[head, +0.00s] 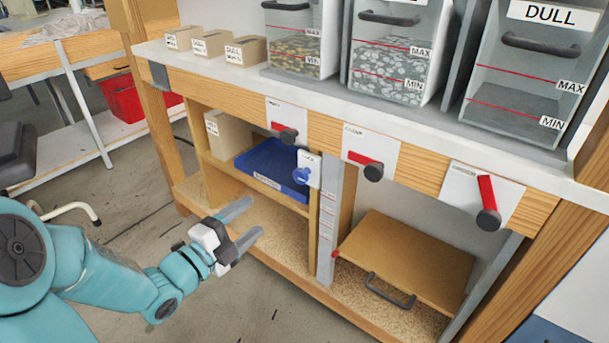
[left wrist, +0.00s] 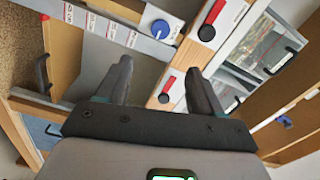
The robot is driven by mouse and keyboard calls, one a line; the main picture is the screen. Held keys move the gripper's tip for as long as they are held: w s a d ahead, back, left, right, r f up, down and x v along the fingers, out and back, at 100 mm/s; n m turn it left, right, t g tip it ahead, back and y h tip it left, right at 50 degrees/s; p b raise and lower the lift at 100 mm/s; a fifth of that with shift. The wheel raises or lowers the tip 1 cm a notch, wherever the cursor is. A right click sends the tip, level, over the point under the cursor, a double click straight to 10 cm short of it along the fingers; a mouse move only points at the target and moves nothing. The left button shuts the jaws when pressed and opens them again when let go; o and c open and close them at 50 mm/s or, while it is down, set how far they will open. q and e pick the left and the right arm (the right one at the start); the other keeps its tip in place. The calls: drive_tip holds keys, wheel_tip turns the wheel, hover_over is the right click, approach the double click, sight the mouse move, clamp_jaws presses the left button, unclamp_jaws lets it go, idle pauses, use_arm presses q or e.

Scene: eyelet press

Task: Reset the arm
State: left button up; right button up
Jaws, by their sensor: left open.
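My left gripper (head: 245,226) is open and empty in the head view. It is held in front of the lower shelf of the wooden bench, left of the blue knob. In the left wrist view its two fingers (left wrist: 158,88) stand apart with nothing between them. Beyond them the bench front shows tilted, with the blue knob (left wrist: 159,29) and red-handled levers. My teal left arm comes in from the left side of the head view. My right gripper is in neither view.
The bench front carries a blue knob (head: 303,172) and red levers (head: 365,162). Below are a blue tray (head: 272,165) and a wooden panel with a dark handle (head: 389,290). Clear bins (head: 395,62) and small boxes (head: 247,50) stand on top. Floor left of the bench is open.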

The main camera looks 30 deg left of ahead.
use_arm(q)
drive_tip(key=w+d+r+n+g+h+p, duration=0.1)
drive_tip(key=w+d+r+g+h+p, duration=0.3)
drive_tip(key=d+p, duration=0.6)
drive_tip(key=w+d+r+g+h+p, duration=0.1)
drive_tip(key=d+r+p, duration=0.55)
drive_tip(key=p, duration=0.85)
drive_tip(key=s+d+f+n+g+y+p, duration=0.1)
drive_tip(key=s+d+f+n+g+p, duration=0.3)
drive_tip(key=s+n, duration=0.4)
drive_tip(key=s+d+f+n+g+y+p, duration=0.1)
drive_tip(key=s+d+f+n+g+p, duration=0.3)
drive_tip(key=s+f+n+g+p, duration=0.2)
drive_tip(key=s+f+n+g, duration=0.1)
drive_tip(key=s+n+g, duration=0.1)
drive_tip(key=s+n, duration=0.1)
drive_tip(key=shift+s+f+g, duration=0.15)
drive_tip(key=shift+s+g, duration=0.05)
drive_tip(key=shift+g, duration=0.1)
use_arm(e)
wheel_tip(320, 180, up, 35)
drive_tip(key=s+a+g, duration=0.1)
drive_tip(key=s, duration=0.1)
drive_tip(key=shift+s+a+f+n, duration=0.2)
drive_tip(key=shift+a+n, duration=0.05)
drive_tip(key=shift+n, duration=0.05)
use_arm(q)
drive_tip(key=shift+w, duration=0.1)
